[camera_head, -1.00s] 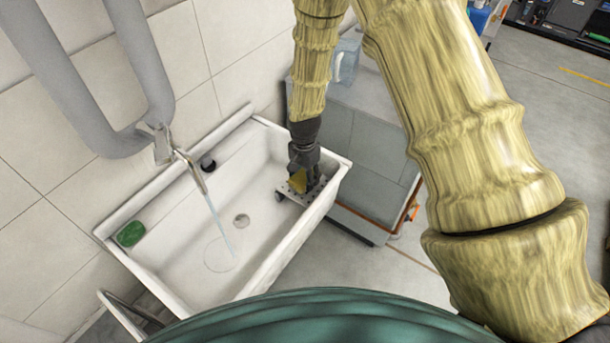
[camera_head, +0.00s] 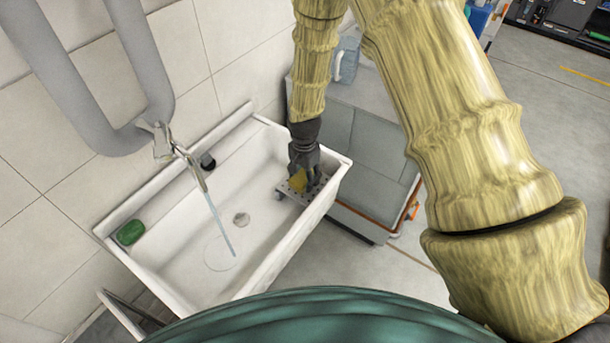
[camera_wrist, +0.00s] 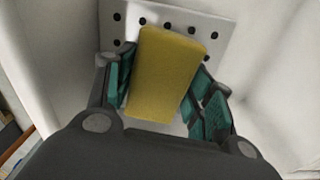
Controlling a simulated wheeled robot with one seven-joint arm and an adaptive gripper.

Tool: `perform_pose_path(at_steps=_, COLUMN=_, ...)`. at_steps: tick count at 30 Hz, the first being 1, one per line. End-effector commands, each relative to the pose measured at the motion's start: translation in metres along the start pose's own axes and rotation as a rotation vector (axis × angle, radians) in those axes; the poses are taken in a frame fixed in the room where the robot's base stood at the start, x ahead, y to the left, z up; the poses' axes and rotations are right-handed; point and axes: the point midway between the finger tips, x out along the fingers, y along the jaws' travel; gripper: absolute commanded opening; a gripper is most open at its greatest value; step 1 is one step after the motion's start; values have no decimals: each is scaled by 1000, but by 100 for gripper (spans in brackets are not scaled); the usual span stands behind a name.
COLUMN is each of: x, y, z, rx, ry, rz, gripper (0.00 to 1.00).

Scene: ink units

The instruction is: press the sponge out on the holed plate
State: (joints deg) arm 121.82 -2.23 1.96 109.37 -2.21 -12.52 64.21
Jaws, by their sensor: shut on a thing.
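The yellow sponge (camera_wrist: 165,75) is between the fingers of my gripper (camera_wrist: 165,100) in the wrist view. It also shows as a small yellow patch below my gripper (camera_head: 306,174) in the head view. My gripper is shut on the sponge. The grey holed plate (camera_wrist: 215,25) lies behind the sponge in the wrist view, with several dark holes showing. In the head view the plate (camera_head: 291,194) sits at the right end of the white sink. I cannot tell whether the sponge touches the plate.
A small dark object (camera_head: 208,162) is on the back ledge. A grey cabinet (camera_head: 375,135) stands to the right.

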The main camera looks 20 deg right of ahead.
Motion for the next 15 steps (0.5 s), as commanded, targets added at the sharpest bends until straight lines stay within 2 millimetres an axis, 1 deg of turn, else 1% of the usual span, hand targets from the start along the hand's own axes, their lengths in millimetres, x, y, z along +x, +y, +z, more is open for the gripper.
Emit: perform_pose_path(at_steps=15, x=5, y=0, z=0, rx=0, ry=0, rz=0, gripper=34)
